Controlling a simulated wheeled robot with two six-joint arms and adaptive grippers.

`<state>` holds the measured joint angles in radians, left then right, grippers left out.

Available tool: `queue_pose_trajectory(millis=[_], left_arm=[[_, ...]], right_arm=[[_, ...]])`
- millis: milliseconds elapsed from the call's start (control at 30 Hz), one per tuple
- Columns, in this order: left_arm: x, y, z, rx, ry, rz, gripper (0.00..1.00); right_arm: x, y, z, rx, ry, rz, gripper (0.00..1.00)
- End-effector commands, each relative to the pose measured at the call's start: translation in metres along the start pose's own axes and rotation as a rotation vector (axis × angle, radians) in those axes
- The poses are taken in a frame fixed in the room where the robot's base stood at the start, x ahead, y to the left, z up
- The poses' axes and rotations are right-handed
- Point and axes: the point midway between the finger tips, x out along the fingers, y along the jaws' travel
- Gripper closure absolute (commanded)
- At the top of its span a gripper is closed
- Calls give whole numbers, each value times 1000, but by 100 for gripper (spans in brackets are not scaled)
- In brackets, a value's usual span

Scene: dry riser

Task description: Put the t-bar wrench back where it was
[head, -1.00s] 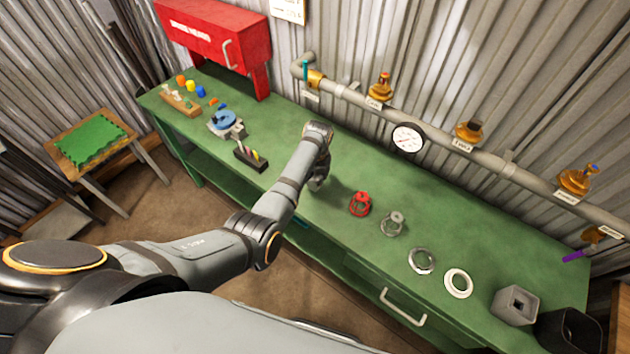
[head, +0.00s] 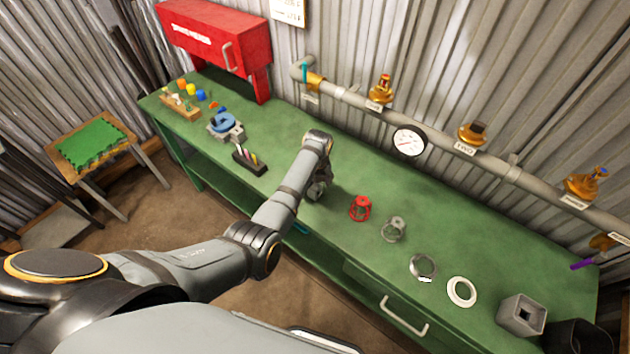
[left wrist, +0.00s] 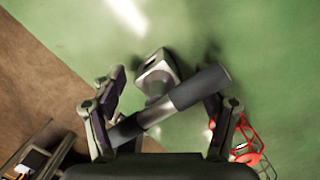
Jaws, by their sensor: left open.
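The t-bar wrench (left wrist: 196,88) shows in the left wrist view, with a grey crossbar with dark grips lying slantwise across the picture. Its squarish metal socket end (left wrist: 157,74) is beyond the bar, over the green bench top. My left gripper (left wrist: 165,92) is open, with one finger on each side of the wrench's middle. The bar passes across the space between the fingers; I cannot tell whether they touch it. In the head view my left gripper (head: 318,188) is low over the bench, and my arm hides the wrench. My right gripper is not in view.
On the green bench (head: 300,228), a red cage-like part (head: 360,208) stands close to the right of my left gripper. Further right are a grey fitting (head: 394,229), rings and a square block (head: 521,314). A dark tool holder (head: 249,160) stands to the left. A pipe with valves runs behind.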

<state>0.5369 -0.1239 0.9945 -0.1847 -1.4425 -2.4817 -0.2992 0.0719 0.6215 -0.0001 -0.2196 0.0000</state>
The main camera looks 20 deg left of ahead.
Motion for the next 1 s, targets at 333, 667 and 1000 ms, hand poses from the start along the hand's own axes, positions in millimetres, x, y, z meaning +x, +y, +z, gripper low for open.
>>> queue_pose_trajectory(millis=[333, 667, 1000], left_arm=[[-72, -1, 1, 0, -5, -4, 26], [-120, 0, 0, 0, -1, -1, 26], [-122, 0, 0, 0, 0, 0, 26]], right_arm=[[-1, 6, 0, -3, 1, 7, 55], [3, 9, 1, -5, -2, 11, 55], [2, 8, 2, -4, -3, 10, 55]])
